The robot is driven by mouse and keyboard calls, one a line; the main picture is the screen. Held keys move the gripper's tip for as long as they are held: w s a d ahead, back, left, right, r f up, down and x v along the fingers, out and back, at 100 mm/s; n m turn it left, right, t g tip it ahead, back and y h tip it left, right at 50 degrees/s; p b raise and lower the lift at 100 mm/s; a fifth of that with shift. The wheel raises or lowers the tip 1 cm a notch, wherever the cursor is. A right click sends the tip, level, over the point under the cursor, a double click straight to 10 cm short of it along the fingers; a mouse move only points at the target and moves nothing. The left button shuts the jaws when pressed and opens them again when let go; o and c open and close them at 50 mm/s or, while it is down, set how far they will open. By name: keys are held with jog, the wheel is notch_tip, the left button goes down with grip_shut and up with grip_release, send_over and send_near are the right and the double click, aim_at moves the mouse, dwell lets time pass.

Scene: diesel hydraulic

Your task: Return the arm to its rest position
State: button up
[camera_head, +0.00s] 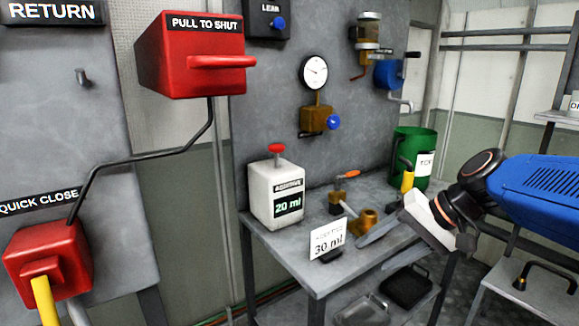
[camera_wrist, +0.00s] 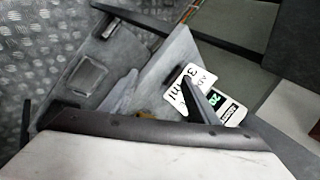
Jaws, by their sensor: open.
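My arm (camera_head: 545,195), blue with a dark wrist, reaches in from the right in the head view. My gripper (camera_head: 371,255) is stretched out to the left over the front of the grey workbench (camera_head: 275,250). Its two grey fingers are apart, with nothing seen between them. In the wrist view the gripper (camera_wrist: 160,90) also shows its fingers spread, above the bench. One finger overlaps the white "30 ml" card (camera_wrist: 183,78) in that picture; I cannot tell how far apart they are.
On the bench stand a white additive dispenser (camera_head: 276,203), the "30 ml" card (camera_head: 327,240), a brass fitting (camera_head: 365,218) and a green bin (camera_head: 410,145). A lower shelf holds a black tray (camera_head: 407,287). A second grey table (camera_head: 535,295) stands at lower right, below my arm.

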jog(key=s+d+f+n+h, duration=0.1)
jog(key=s+d+f+h, duration=0.2)
jog(key=s+d+f, duration=0.1)
jog(key=s+d+f+n+t+h, duration=0.1)
jog(key=s+d+f+h, duration=0.3)
jog(key=s, duration=0.5)
jog(key=shift+s+d+f+n, duration=0.25)
jog(key=shift+d+f+n, duration=0.45)
jog(key=shift+f+n, duration=0.15)
